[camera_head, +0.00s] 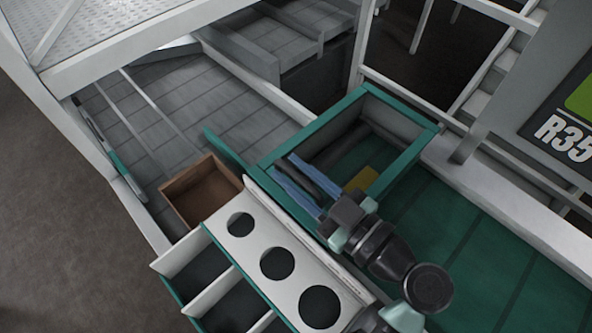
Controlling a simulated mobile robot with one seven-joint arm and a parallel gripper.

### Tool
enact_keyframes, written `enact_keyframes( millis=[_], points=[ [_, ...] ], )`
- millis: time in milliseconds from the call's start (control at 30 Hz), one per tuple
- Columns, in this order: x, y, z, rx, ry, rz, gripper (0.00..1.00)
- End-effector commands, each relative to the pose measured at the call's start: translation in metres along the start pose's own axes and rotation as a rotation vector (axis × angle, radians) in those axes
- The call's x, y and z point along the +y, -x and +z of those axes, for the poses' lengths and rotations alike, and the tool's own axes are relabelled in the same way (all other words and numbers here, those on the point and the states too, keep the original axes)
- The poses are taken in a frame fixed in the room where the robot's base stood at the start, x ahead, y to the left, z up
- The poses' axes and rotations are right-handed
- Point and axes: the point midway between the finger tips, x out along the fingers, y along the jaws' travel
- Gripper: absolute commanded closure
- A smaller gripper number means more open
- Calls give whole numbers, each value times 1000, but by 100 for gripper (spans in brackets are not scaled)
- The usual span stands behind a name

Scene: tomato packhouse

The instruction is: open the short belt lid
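I cannot tell which part is the short belt lid. My gripper (338,215) is over the box's near right corner, with my dark arm behind it at lower right.
A white panel with three round holes (258,243) and divided bins (195,262) stand in front. A brown open box (205,192) is to their left. Grey roller belts (180,100) run behind. White rails and a sign reading R35 (565,135) bound the right side.

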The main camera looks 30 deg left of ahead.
Motion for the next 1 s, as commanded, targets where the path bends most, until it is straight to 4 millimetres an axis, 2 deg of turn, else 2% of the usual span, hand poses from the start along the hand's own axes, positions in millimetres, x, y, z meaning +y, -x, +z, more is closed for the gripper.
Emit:
enact_keyframes(
  millis=[33,133,167,1000],
  points=[
    [0,0,0,0,0,0,80],
    [0,0,0,0,0,0,98],
    [0,0,0,0,0,0,100],
    [0,0,0,0,0,0,100]
  ],
)
